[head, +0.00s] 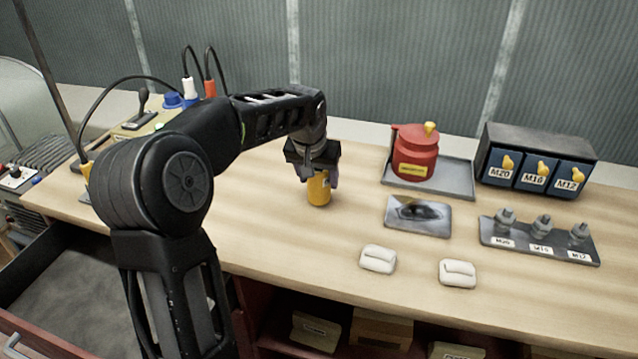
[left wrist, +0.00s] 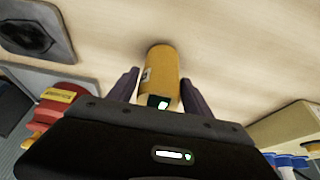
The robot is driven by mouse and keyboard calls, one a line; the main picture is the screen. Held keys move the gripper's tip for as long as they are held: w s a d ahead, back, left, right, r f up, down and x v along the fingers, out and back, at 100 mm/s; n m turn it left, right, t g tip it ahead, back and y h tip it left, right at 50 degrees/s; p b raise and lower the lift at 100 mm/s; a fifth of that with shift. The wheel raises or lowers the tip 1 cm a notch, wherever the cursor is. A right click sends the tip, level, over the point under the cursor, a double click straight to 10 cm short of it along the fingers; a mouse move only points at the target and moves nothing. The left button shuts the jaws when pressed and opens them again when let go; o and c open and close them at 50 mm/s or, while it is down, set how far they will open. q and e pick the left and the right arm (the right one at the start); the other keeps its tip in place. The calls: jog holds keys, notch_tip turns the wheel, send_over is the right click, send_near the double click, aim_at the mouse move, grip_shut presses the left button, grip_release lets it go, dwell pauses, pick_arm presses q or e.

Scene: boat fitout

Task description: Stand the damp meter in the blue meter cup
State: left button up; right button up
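The damp meter appears to be the yellow cylinder (head: 318,190), upright on the bench below my left gripper (head: 318,172). In the left wrist view the yellow body (left wrist: 161,70) carries a small dark-and-green display and stands between the two fingers of the left gripper (left wrist: 160,88). The fingers are apart, with a gap visible on the left side; the right finger is close to it. A blue object (head: 172,100), likely the blue meter cup, sits at the back left; its inside cannot be made out. My right gripper is not in view.
A red container (head: 415,152) stands on a grey tray (head: 458,180) at the back right. Nearby are a labelled blue bin unit (head: 536,165), a bolt rack (head: 540,243), a grey plate (head: 418,217) and two white blocks (head: 378,259). White and orange plugs with cables stand beside the blue object.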

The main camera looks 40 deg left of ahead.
pick_arm(q)
grip_shut()
dwell(0.4)
notch_tip(320, 180, up, 10)
dwell(0.6)
dwell(0.4)
